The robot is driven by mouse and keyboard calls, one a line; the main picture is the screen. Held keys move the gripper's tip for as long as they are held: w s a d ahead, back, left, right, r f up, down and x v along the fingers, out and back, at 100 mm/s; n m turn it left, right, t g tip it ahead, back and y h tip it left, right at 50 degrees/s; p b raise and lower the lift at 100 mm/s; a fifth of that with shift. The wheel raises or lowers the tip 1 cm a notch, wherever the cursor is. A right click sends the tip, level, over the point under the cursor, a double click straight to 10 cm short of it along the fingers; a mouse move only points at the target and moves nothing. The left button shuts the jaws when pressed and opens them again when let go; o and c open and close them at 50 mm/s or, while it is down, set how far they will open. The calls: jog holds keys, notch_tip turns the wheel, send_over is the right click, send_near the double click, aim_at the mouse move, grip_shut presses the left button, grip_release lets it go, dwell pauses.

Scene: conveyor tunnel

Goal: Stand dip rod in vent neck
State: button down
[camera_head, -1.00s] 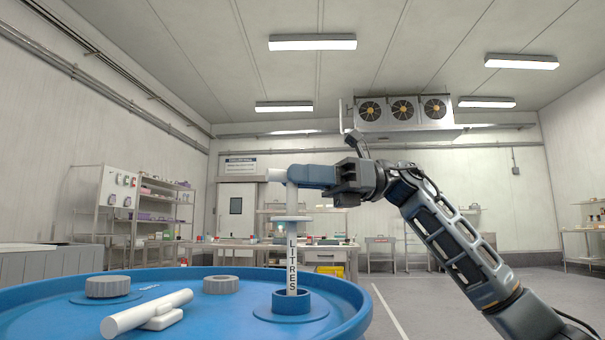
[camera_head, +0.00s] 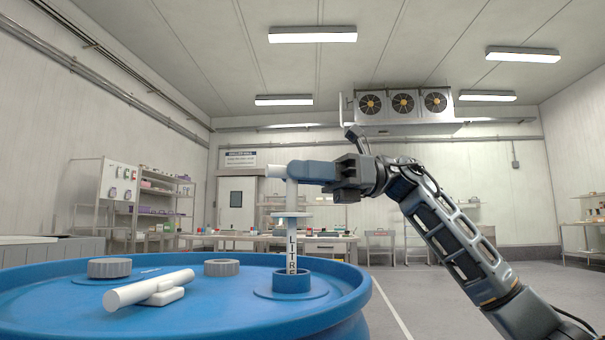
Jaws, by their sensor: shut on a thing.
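The dip rod (camera_head: 292,243) is white with a disc collar, dark lettering down its side and a crosspiece at its top. It is upright, and its lower end is inside the blue vent neck (camera_head: 292,282), hidden by the neck's front wall. The neck rises from the right part of the blue drum top (camera_head: 230,318). My gripper (camera_head: 291,174) is shut on the rod near its top, well above the collar, reaching in from the right. The collar is above the neck rim and apart from it.
A white cylindrical tool (camera_head: 150,289) lies on the drum top at the left. Two grey caps, a left one (camera_head: 109,268) and a middle one (camera_head: 222,267), sit behind it. The drum has a raised rim. Tables and shelves stand far back; floor at right is clear.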

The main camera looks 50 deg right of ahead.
jog(key=shift+f+b, duration=1.05)
jog(key=shift+f, duration=0.35)
jog(key=shift+f+b, duration=0.3)
jog(key=shift+f, duration=2.25)
jog(key=c, duration=0.9)
grip_release()
jog(key=shift+c, duration=0.2)
jog(key=shift+p+v, duration=1.1)
jog(key=shift+v, duration=2.8)
